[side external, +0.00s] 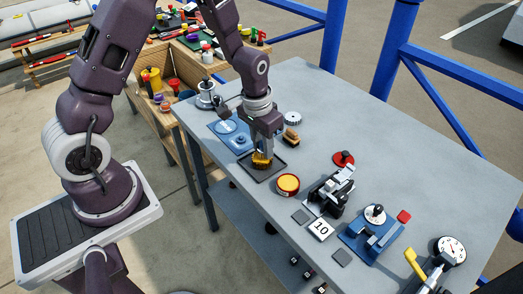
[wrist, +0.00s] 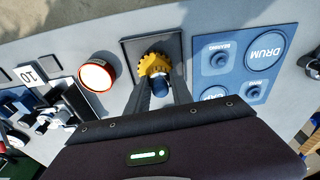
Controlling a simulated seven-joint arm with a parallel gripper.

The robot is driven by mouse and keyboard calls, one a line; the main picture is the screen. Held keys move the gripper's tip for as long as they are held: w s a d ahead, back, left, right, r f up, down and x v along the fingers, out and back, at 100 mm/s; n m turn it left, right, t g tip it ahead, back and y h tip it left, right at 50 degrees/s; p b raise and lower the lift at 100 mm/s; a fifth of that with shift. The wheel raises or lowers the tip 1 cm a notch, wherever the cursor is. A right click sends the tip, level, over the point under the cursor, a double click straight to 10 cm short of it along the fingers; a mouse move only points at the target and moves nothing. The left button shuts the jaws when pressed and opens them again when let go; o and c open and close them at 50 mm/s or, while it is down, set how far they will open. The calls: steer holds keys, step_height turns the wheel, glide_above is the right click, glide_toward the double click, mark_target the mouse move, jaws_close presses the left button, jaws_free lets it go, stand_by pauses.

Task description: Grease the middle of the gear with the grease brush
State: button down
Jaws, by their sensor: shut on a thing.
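The yellow-orange toothed gear (wrist: 150,64) lies on a dark square tray (wrist: 131,46); in the side view the gear (side external: 262,160) shows under my gripper. My gripper (wrist: 160,92) is shut on a short upright dark-blue piece, which looks like the handle of the grease brush (wrist: 160,83). The brush stands over the gear's middle, its lower end toward the gear. Its tip is hidden, so I cannot tell whether it touches. In the side view my gripper (side external: 263,150) hides most of the brush.
A round red-rimmed tin (side external: 288,184) stands right of the tray. A blue labelled plate (wrist: 237,58) lies on the tray's other side. Black and blue fixtures (side external: 372,236) stand farther right.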

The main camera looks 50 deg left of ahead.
steer(key=shift+w+a, duration=0.8)
steer(key=shift+w, duration=0.05)
step_height(320, 180, up, 8)
stand_by(0.4)
